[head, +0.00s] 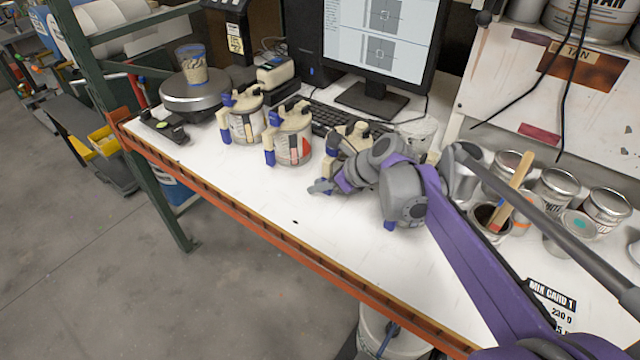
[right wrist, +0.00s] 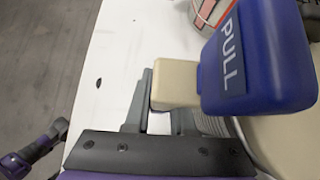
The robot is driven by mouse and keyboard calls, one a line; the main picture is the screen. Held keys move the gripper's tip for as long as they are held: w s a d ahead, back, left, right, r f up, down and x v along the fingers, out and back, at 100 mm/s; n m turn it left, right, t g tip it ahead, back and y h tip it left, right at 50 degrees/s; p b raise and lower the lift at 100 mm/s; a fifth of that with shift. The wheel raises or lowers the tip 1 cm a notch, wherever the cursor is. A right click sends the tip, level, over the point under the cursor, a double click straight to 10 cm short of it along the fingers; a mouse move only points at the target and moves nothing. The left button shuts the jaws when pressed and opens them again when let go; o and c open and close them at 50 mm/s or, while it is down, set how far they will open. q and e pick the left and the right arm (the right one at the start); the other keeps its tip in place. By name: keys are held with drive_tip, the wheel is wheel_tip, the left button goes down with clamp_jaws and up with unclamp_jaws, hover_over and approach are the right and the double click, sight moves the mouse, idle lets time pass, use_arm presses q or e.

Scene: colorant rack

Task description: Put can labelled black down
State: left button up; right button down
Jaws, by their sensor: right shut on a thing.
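My right gripper (head: 323,185) is low over the white bench, shut on the beige spout-like grip of a can (head: 350,133) with a beige lid. In the right wrist view the gripper (right wrist: 162,108) has a finger on each side of that grip. A blue lever marked PULL (right wrist: 257,58) sits beside it. My arm hides most of the held can; its label cannot be read, and I cannot tell whether its base touches the bench.
Two similar cans (head: 292,138) (head: 243,118) stand to the left. A keyboard (head: 335,117) and monitor (head: 372,40) are behind. Several metal tins (head: 556,187) and a pot with a brush (head: 490,222) are at right. The bench's front strip (head: 270,205) is clear up to its orange edge (head: 235,215).

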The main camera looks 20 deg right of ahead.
sight(345, 157)
drive_tip(key=shift+f, duration=0.1)
drive_tip(key=c, duration=0.8)
unclamp_jaws()
drive_tip(key=shift+o, duration=0.2)
drive_tip(key=v, duration=0.7)
drive_tip(key=shift+s+r+p, duration=0.2)
drive_tip(key=shift+r+p, duration=0.1)
drive_tip(key=shift+r, duration=0.05)
drive_tip(key=shift+d, duration=0.1)
